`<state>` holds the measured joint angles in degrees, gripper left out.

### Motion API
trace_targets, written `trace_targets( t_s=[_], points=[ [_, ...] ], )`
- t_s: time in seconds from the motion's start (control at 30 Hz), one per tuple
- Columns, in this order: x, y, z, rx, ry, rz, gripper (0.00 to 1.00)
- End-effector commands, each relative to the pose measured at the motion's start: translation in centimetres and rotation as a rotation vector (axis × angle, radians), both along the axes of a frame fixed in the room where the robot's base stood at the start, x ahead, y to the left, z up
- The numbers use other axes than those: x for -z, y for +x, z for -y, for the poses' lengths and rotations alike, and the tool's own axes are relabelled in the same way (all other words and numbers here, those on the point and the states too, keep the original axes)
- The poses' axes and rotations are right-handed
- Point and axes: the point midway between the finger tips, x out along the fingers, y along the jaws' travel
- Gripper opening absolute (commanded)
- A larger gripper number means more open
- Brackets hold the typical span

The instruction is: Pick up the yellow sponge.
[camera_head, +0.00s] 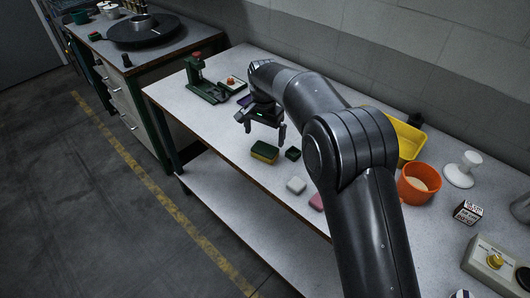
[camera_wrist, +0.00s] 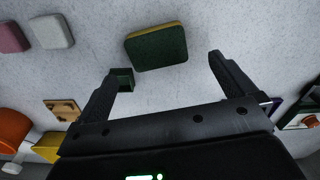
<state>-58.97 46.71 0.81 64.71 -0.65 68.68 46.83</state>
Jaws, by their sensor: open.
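The sponge (camera_head: 264,152) lies flat on the grey-white tabletop near its front edge, with a dark green top and a yellow layer along its side. In the wrist view the sponge (camera_wrist: 157,47) shows its green face and a thin yellow edge, beyond the fingertips and roughly between their lines. My gripper (camera_head: 265,132) is open and empty, above the table and a little behind the sponge. In the wrist view my gripper's two fingers (camera_wrist: 163,73) are spread wide, apart from the sponge.
A small dark green block (camera_head: 292,153) sits right of the sponge. A white block (camera_head: 296,185) and pink block (camera_head: 316,201) lie nearer. A green press (camera_head: 205,85) stands left. An orange bucket (camera_head: 418,183) and yellow bin (camera_head: 408,140) stand right. Table (camera_head: 185,110) is bare left of the sponge.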

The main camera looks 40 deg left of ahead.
Motion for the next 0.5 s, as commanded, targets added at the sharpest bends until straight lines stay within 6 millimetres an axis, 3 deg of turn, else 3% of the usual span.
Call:
trace_targets(
  t_s=[0.27, 0.5],
  points=[
    [2.6, 0.0, 0.1, -0.001, 0.0, 0.0, 1.0],
    [6.1, -0.1, 0.5, -0.001, -0.001, -0.001, 1.0]
  ],
)
